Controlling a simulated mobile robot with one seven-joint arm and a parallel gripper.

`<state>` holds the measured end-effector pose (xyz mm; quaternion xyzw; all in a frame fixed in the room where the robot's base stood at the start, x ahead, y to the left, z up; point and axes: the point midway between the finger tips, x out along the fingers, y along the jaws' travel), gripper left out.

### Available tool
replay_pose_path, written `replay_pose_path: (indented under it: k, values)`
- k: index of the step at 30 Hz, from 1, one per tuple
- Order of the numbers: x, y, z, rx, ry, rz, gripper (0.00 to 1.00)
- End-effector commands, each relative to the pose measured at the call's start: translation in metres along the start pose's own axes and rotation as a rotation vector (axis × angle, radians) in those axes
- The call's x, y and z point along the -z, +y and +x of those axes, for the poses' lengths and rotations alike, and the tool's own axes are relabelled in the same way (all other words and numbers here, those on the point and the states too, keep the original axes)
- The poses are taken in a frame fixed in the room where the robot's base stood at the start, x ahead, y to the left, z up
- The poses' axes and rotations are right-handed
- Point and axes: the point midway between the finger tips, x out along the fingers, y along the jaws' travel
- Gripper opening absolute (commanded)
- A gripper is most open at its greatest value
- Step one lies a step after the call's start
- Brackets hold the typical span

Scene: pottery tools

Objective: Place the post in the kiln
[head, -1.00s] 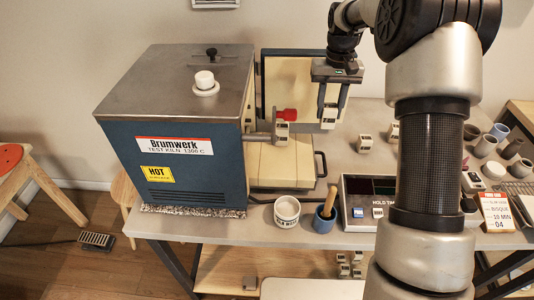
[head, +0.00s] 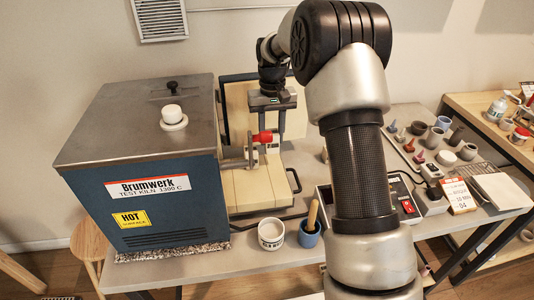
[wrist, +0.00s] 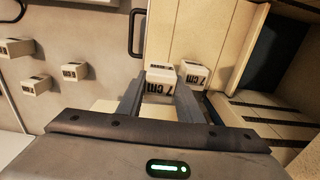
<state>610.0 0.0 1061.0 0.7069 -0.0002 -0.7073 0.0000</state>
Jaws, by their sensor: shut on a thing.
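The kiln (head: 150,200) is a blue box with a grey metal top at the left of the head view. Its door is swung open, and a cream slab (head: 240,190) shows in front of the opening. My gripper (wrist: 160,92) is shut on a cream post (wrist: 160,77) marked 7 cm, above the slab. A second 7 cm post (wrist: 193,75) is just right of the held one in the wrist view; I cannot tell whether they touch.
Several loose posts, one here (wrist: 75,71), lie on the grey table. A white jar (head: 271,234) and a blue mortar (head: 309,234) stand in front of the slab. A black handle (wrist: 137,32) is beside the slab. My arm hides part of the table.

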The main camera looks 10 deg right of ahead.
Motion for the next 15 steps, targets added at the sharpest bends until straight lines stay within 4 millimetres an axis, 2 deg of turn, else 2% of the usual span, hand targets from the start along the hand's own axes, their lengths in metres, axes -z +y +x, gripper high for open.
replay_pose_path:
  k: [9,15]
  values:
    - [-0.001,0.0,0.045,0.0,-0.002,0.0,0.06]
    - [0.0,0.0,0.052,0.0,0.002,0.0,0.06]
